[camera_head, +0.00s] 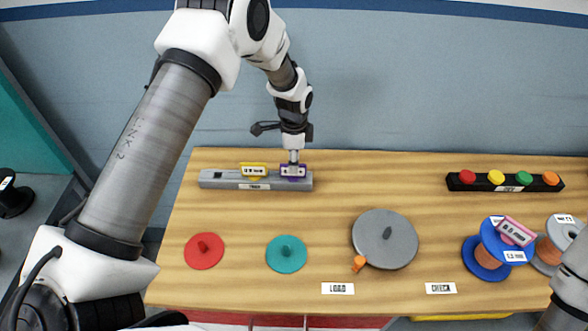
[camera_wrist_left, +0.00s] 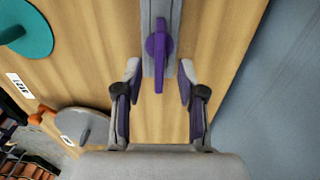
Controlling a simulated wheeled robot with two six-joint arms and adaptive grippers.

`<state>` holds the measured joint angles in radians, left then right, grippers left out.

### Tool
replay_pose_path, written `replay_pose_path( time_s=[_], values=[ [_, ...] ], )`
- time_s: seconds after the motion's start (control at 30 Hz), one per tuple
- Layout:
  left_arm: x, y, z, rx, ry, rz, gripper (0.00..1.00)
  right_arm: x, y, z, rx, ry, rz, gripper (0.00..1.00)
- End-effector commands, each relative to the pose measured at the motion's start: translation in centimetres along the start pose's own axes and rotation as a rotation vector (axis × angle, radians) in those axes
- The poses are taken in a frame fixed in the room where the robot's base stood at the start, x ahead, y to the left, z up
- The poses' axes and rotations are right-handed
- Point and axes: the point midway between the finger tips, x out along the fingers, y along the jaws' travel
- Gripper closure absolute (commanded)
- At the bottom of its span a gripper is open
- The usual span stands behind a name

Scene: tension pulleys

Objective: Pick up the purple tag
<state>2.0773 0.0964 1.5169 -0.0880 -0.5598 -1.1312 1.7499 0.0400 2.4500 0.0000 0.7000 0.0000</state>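The purple tag (camera_head: 293,171) stands at the right end of the grey rack on the table, with a white label on its face. In the left wrist view the purple tag (camera_wrist_left: 160,47) shows edge-on as a narrow purple bar with a rounded middle. My left gripper (camera_head: 293,157) is right above the tag, pointing down. In the left wrist view its two fingers (camera_wrist_left: 160,68) are spread, one on each side of the tag's line, with clear gaps. Whether the fingertips reach down to the tag's height is hard to tell. My right gripper is out of view.
A yellow tag (camera_head: 254,169) sits close left of the purple one on the grey rack (camera_head: 225,181). Red (camera_head: 204,250) and teal (camera_head: 286,254) discs, a grey disc (camera_head: 385,239), blue spools (camera_head: 487,258) and a black button rack (camera_head: 505,183) share the table. The wall is close behind.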

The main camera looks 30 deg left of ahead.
Motion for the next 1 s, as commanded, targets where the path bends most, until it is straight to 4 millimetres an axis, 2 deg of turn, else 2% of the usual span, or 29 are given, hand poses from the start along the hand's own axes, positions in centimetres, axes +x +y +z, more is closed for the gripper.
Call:
replay_pose_path(
  time_s=[0.03, 0.07, 0.2, 0.4, 0.43, 0.5, 0.53, 1.0],
  values=[
    [0.6, 0.1, 0.3, -0.001, -0.002, 0.004, 0.60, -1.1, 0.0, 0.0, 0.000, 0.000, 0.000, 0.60],
    [1.2, 0.1, 0.4, 0.000, -0.002, 0.005, 0.60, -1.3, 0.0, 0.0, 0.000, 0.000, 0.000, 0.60],
    [3.2, 0.0, 0.3, 0.000, -0.001, 0.002, 0.60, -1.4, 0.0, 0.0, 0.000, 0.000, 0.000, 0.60],
    [3.5, 0.0, 0.3, -0.001, 0.000, 0.000, 0.60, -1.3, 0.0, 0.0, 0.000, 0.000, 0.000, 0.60],
    [3.5, 0.0, 0.3, -0.001, 0.000, 0.000, 0.68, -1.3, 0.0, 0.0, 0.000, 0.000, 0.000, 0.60],
    [3.5, 0.0, 0.3, -0.001, 0.000, 0.000, 0.92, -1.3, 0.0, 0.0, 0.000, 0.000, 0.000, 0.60],
    [3.5, 0.0, 0.3, 0.000, 0.000, 0.000, 1.00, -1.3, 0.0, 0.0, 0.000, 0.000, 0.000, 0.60],
    [3.2, 0.0, 0.2, -0.001, 0.000, -0.001, 1.00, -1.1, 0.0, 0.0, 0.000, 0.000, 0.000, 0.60]
  ],
)
